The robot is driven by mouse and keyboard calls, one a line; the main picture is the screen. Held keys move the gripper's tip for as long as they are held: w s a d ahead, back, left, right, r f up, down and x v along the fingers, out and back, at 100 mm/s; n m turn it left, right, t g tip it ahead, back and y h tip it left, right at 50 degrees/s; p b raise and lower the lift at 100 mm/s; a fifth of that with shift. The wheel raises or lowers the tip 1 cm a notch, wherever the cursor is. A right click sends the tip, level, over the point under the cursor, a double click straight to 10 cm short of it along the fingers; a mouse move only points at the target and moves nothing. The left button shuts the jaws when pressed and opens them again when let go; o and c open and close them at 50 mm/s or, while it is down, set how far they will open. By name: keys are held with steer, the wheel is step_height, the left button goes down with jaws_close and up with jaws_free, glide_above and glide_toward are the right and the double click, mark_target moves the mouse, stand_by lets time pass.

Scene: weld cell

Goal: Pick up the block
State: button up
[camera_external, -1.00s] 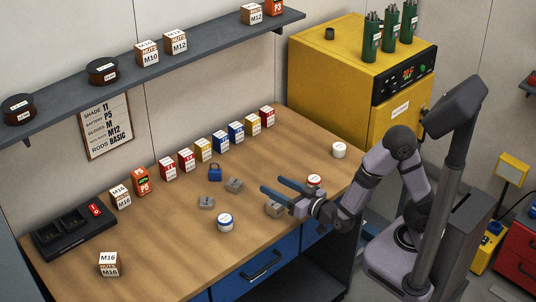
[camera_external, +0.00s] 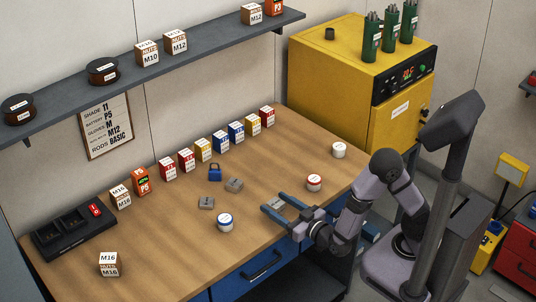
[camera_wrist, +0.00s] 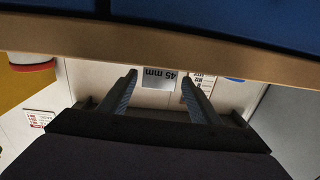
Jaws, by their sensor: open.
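A grey block (camera_external: 277,204) sits on the workbench near its front right edge. In the wrist view its grey face (camera_wrist: 158,79) reads "45 mm" upside down and lies between my fingers. My gripper (camera_external: 265,200) is open, with one blue finger on either side of the block in the external view. The wrist view shows both fingertips (camera_wrist: 160,76) apart, and I cannot tell whether either touches it. Two other grey blocks lie farther left, one upper (camera_external: 234,185) and one lower (camera_external: 206,203).
A red-lidded jar (camera_external: 314,183) stands close behind my gripper. A blue-lidded jar (camera_external: 225,222) stands to its left, a white jar (camera_external: 339,150) at the right.

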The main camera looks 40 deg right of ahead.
mark_target(271, 200)
steer(key=shift+w+f+p, duration=0.15)
steer(key=shift+w+p, duration=0.45)
steer(key=shift+w, duration=2)
steer(key=c, duration=1.3)
